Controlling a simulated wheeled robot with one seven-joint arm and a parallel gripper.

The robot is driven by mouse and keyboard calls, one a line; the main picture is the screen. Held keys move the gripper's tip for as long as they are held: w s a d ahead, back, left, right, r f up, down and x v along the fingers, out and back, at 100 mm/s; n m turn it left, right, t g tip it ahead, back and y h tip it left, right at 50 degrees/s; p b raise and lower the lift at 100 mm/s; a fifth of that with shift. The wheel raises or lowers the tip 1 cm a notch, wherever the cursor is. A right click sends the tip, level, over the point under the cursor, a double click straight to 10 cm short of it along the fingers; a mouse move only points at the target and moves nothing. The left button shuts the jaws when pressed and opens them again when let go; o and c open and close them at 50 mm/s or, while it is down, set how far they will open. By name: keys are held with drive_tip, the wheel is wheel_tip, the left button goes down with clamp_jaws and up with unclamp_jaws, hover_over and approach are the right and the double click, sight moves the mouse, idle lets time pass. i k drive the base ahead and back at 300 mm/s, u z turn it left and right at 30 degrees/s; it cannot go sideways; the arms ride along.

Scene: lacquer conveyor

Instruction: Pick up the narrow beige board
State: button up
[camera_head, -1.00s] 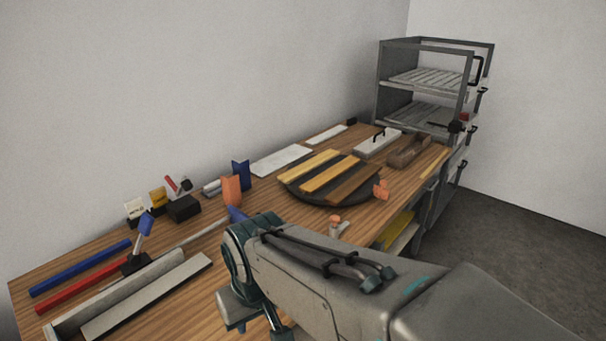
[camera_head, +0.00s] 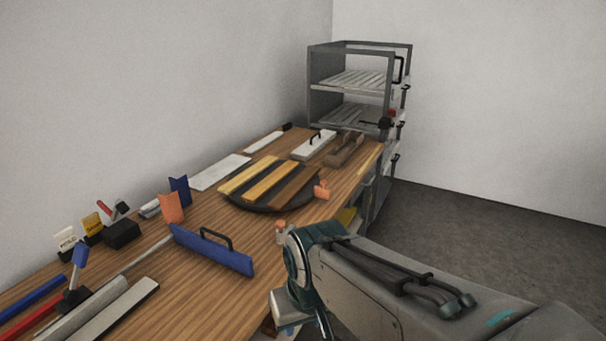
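Three narrow boards lie side by side on a dark round turntable (camera_head: 262,208) on the bench. The left one is a pale yellow-beige board (camera_head: 248,178), the middle one is a golden-yellow board (camera_head: 270,183), and the right one is a brown board (camera_head: 295,187). A narrow pale strip (camera_head: 264,141) lies farther back, and a grey-beige strip (camera_head: 118,310) lies at the front left. I cannot tell for certain which is the named board. My arm crosses the lower right, apart from the boards. My gripper's fingers do not show.
On the wooden bench (camera_head: 215,290) stand a blue handled bar (camera_head: 212,252), an orange block (camera_head: 171,208), a blue block (camera_head: 180,190), a white plate (camera_head: 220,172) and a handled white block (camera_head: 313,146). A grey rack (camera_head: 352,108) stands behind. Open floor (camera_head: 470,225) is at right.

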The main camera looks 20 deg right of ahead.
sight(256, 192)
drive_tip(key=z, duration=1.6)
drive_tip(key=i, duration=3.35)
drive_tip(key=u, duration=3.8)
drive_tip(key=i, duration=0.5)
drive_tip(key=z, duration=0.1)
